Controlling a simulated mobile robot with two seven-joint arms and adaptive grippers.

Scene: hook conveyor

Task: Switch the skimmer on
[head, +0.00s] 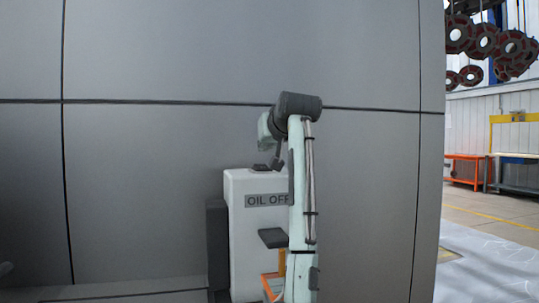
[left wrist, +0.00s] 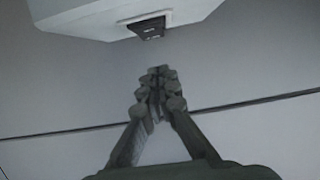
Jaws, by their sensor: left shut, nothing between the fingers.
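The skimmer is a white box (head: 240,225) against the grey wall panel, with a grey label (head: 265,200) reading "OIL OFF", its right end covered by my left arm. A small dark switch (head: 260,167) sits on its top. In the left wrist view the dark switch (left wrist: 147,28) is on the white box (left wrist: 95,12), just beyond my fingertips. My left gripper (head: 275,166) is above the box top close to the switch; its fingers (left wrist: 158,76) are shut and empty. A gap shows between fingertips and switch in the wrist view. My right gripper is not in view.
A large grey panelled wall (head: 150,150) stands right behind the skimmer. A dark plate (head: 273,238) juts out below the label, with an orange part (head: 271,286) beneath. Far right are benches (head: 515,160), hanging red-and-black discs (head: 485,42) and open floor.

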